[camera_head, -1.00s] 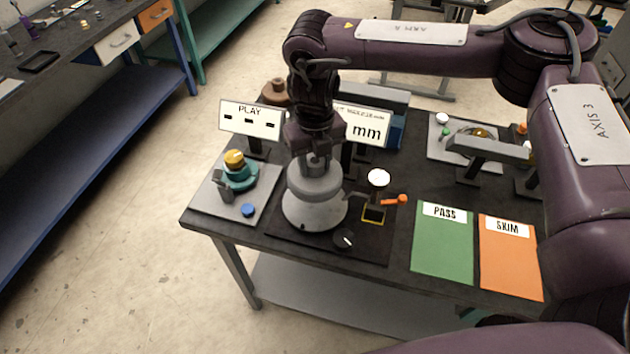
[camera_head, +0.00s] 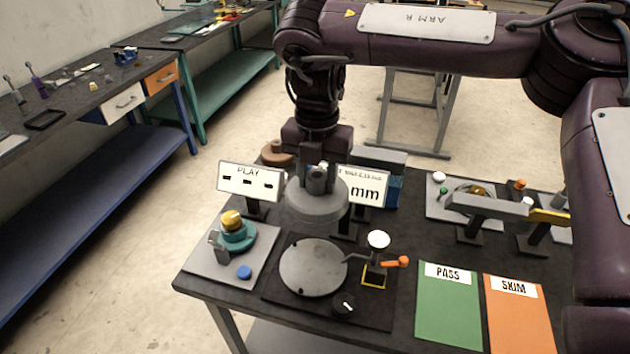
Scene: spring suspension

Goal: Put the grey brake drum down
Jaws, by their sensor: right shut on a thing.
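The grey brake drum (camera_head: 316,205) is a round, stepped grey piece with a raised hub. It is in the head view between the PLAY sign and the mm sign. My right gripper (camera_head: 319,176) comes down from above and is shut on the drum's hub. I cannot tell whether the drum's underside touches the table or hangs just above it. My left gripper is not in view.
A bare grey round plate (camera_head: 313,268) lies on a black base (camera_head: 366,312) in front. The PLAY sign (camera_head: 250,182) and mm sign (camera_head: 364,188) stand close beside the drum. A brown round part (camera_head: 278,153) sits behind. Green PASS mat (camera_head: 448,305) is at right.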

